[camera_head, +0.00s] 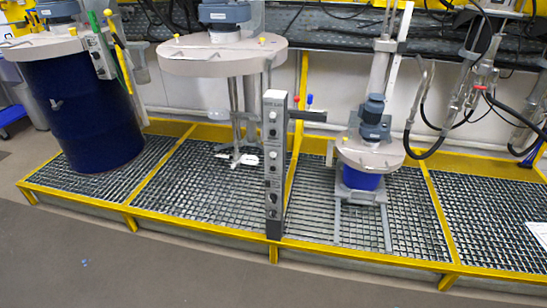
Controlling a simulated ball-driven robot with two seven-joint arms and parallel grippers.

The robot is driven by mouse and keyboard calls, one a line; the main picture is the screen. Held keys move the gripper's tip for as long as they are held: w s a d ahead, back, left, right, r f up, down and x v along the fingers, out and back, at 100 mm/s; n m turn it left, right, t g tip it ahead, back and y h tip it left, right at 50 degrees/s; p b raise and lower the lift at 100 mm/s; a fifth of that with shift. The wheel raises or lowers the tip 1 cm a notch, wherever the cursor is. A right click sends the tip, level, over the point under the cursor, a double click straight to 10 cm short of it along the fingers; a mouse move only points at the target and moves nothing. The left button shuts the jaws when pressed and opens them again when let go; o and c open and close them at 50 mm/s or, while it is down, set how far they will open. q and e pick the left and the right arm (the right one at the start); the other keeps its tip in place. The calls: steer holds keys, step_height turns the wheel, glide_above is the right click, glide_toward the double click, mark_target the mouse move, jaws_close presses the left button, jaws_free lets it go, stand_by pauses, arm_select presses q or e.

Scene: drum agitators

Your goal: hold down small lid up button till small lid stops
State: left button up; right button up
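The small lid (352,155) is a pale round disc with a blue-grey motor (374,122) on top, right of centre. It sits at or just over the top of a small blue container (361,180); I cannot tell whether they touch. A grey control post (274,165) stands upright left of it, at the platform's front edge. Its front face carries several round buttons or knobs. The labels are too small to read, so I cannot tell which one is the small lid up button. Neither of my grippers is in view.
A large raised lid (221,55) with an agitator hangs left of the post. A dark blue drum (84,112) stands under another lid at the far left. The yellow-edged grating platform (200,195) spans the view. Hoses hang at the right. The grey floor (130,270) in front is clear.

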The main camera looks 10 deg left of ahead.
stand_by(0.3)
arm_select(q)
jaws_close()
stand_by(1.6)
